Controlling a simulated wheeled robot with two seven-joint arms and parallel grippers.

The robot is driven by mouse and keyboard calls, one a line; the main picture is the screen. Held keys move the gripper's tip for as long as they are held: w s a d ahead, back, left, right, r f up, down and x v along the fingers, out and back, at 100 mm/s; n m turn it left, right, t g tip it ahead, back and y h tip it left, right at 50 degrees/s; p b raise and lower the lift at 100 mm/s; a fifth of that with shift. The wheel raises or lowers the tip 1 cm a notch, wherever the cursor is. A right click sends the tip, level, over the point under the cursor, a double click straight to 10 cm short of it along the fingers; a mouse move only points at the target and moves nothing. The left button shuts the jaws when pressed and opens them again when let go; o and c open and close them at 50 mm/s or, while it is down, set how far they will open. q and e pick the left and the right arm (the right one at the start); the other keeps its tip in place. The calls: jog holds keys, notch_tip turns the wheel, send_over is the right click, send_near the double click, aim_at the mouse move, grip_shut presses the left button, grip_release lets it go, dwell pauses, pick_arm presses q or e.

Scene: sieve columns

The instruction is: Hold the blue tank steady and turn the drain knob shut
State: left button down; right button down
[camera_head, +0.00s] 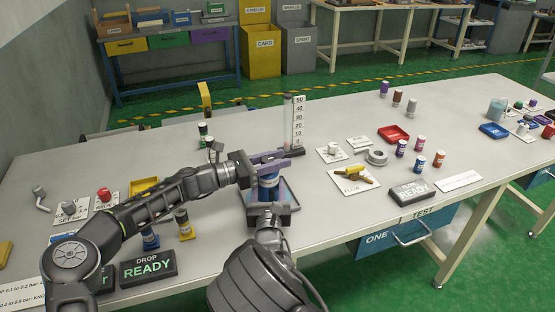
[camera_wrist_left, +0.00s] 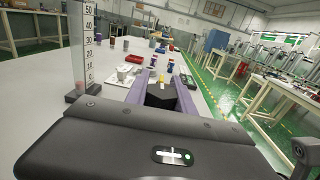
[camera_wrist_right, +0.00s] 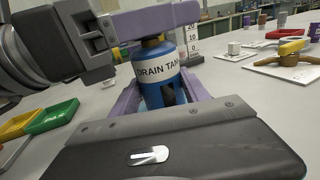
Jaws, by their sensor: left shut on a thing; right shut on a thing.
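The blue tank (camera_head: 267,184) stands upright on the table; its "DRAIN TANK" label (camera_wrist_right: 157,68) faces the right wrist camera. A brass-coloured neck (camera_wrist_right: 151,42) tops it. My right gripper (camera_wrist_right: 160,92) is shut on the tank's lower body, one purple finger on each side. My left gripper (camera_head: 270,158) reaches across above the tank and is shut on the drain knob at its top. In the left wrist view a black block with a yellow mark, seemingly the knob (camera_wrist_left: 161,95), sits between the purple fingers. The head view hides the knob.
A clear gauge column (camera_head: 288,122) with a scale stands just behind the tank. A yellow-handled valve (camera_head: 356,173), a red tray (camera_head: 393,134) and several small canisters lie to the right. A yellow tray (camera_head: 144,187) and black "DROP READY" block (camera_head: 148,268) are left.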

pick_arm(q)
jog(key=shift+a+f, duration=0.1)
pick_arm(e)
jog(key=shift+a, duration=0.15)
pick_arm(q)
jog(key=c, duration=1.3)
grip_release()
jog(key=shift+o, duration=1.2)
jog(key=v, duration=1.2)
